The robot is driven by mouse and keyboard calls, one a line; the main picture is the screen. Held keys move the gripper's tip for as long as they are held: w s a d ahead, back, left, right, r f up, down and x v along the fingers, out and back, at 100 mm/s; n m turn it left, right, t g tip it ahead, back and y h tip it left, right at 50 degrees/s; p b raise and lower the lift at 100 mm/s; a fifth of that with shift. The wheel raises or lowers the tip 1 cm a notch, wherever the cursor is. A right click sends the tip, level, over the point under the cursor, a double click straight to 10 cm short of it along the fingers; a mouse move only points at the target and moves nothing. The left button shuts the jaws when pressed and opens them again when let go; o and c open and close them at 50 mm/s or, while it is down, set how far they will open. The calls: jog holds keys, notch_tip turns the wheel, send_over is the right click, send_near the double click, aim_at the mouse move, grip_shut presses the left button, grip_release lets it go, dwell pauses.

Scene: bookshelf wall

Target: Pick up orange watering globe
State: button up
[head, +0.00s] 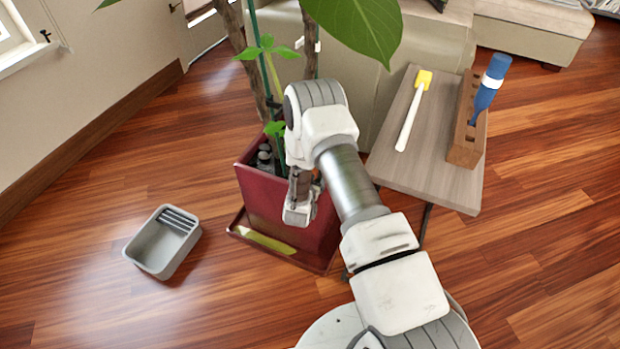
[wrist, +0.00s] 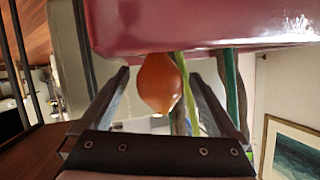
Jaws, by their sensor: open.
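The orange watering globe (wrist: 160,82) shows in the wrist view as a rounded, glossy bulb just below the dark red pot's edge in the picture. My gripper (wrist: 160,74) is open, with one finger on each side of the globe in the picture and visible gaps between. I cannot tell how deep the globe sits between the fingers. In the head view my gripper (head: 300,203) is at the front of the dark red planter (head: 318,222). I cannot make out the globe there; my arm covers part of the planter.
Plant stems and a large leaf (head: 358,25) rise above the planter. A grey tub (head: 165,243) lies on the floor at left. A small table (head: 440,175) at right holds a yellow-and-white tool (head: 411,115) and a wooden block (head: 465,140) with a blue-handled tool (head: 489,88).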

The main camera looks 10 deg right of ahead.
jog(key=c, duration=1.4)
jog(key=shift+c, duration=0.2)
jog(key=shift+r, duration=0.1)
